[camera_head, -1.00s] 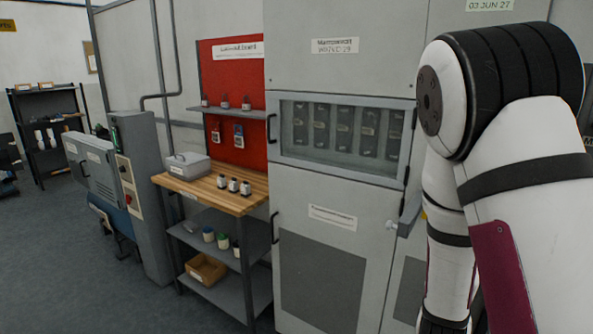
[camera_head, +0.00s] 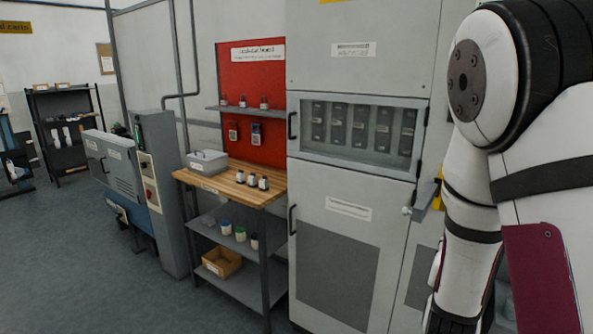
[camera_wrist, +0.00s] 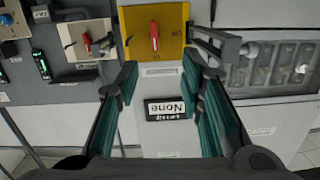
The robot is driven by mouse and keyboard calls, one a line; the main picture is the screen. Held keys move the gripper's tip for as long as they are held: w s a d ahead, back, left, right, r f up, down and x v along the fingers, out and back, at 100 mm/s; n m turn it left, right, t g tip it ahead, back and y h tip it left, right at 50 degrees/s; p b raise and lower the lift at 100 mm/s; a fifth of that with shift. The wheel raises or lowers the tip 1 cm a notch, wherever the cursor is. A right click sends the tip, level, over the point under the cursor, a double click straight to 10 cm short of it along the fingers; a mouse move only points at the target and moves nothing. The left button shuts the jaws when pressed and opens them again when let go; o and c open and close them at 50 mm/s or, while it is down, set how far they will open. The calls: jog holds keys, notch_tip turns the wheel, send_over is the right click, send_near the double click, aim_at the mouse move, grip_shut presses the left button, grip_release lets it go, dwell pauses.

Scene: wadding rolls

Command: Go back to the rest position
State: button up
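My gripper (camera_wrist: 160,82) shows in the wrist view with its two teal-padded fingers apart and nothing between them. Beyond the fingers is a grey cabinet face with a yellow plate bearing a red switch handle (camera_wrist: 154,36) and a small black-framed display (camera_wrist: 170,109). The lettering on the display is upside down in this view. In the head view my white and black arm fills the right side, bent downward, and my gripper is out of the frame there.
A grey cabinet (camera_head: 349,240) with a windowed compartment stands just left of my arm. Left of it is a wooden-topped bench (camera_head: 228,184) with small bottles, under a red board (camera_head: 265,130). A grey machine (camera_head: 160,200) stands further left. Open floor (camera_head: 80,270) lies at lower left.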

jog(key=s+a+r+n+g+y, duration=0.2)
jog(key=s+a+r+y, duration=0.15)
jog(key=a, duration=0.35)
jog(key=s+a+r+n+g+y, duration=0.1)
jog(key=s+a+r+g+y, duration=0.1)
jog(key=s+a+y, duration=0.3)
jog(key=s+a+r+n+g, duration=0.1)
jog(key=s+n+g, duration=0.1)
jog(key=s, duration=0.8)
jog(key=s+a+r+n+g, duration=0.2)
jog(key=s+g, duration=0.1)
jog(key=s, duration=0.6)
jog(key=shift+s+a+r, duration=0.15)
jog(key=shift+s+a, duration=0.05)
jog(key=shift+s, duration=0.15)
jog(key=shift+y, duration=0.25)
